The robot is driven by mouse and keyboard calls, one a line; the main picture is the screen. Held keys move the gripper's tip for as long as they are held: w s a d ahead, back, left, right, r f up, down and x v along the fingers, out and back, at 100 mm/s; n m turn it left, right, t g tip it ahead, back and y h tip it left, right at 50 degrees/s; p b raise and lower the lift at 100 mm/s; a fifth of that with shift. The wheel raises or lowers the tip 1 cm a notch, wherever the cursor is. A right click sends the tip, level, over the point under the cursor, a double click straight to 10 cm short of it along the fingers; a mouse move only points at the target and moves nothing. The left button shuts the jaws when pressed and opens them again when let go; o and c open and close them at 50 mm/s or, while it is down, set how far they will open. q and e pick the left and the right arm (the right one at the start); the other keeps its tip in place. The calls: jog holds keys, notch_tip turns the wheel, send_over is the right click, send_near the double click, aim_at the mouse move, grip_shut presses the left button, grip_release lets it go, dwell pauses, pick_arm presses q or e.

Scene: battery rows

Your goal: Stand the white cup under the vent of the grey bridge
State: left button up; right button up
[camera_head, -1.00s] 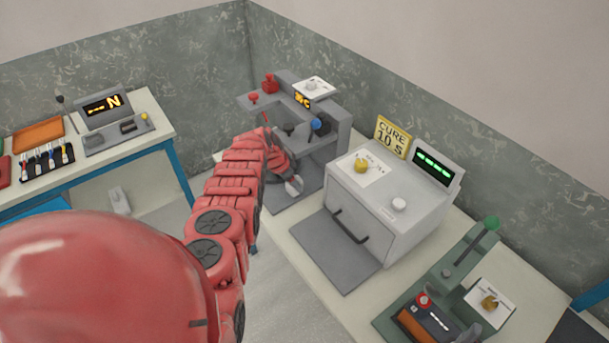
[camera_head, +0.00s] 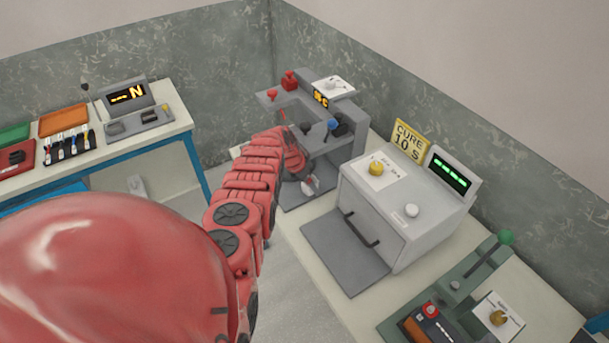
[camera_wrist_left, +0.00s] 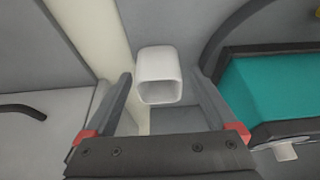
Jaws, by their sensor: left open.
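The white cup (camera_wrist_left: 158,75) is between the two spread fingers of my left gripper (camera_wrist_left: 161,88) in the left wrist view, its open mouth facing the camera. The gripper is open, with a gap beside the cup. In the head view, the left gripper (camera_head: 297,165) is low at the front of the grey bridge (camera_head: 345,118), and a small white part of the cup (camera_head: 309,186) shows just below it. The arm hides part of the bridge. I cannot make out the vent clearly. My right gripper is not in view.
A grey oven-like box (camera_head: 400,207) with a dark handle stands right of the bridge, close to the arm. A green lever device (camera_head: 470,285) is at lower right. A second table (camera_head: 90,165) with trays and a display is at left.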

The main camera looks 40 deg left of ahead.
pick_arm(q)
jog(key=shift+r+p, duration=0.3)
jog(key=shift+r, duration=0.1)
jog(key=shift+s+a+r+p, duration=0.2)
jog(key=shift+s+r+p, duration=0.1)
jog(key=shift+r, duration=0.2)
jog(key=s+a, duration=0.1)
jog(key=s, duration=0.2)
jog(key=s+a+b, duration=0.1)
jog(key=s, duration=0.1)
jog(key=s+a+b, duration=0.1)
jog(key=s, duration=0.2)
jog(key=shift+s+a+f, duration=0.2)
jog(key=shift+s+f, duration=0.05)
jog(key=shift+s, duration=0.05)
jog(key=shift+s+a+r+p, duration=0.15)
jog(key=shift+s+a+p, duration=0.05)
jog(key=shift+s+p, duration=0.3)
jog(key=shift+s+a+r+p, duration=0.1)
jog(key=shift+s+a+p, duration=0.1)
jog(key=shift+s+p, duration=0.2)
jog(key=shift+s+a+f, duration=0.1)
jog(key=shift+s+f, duration=0.05)
jog(key=shift+s, duration=0.1)
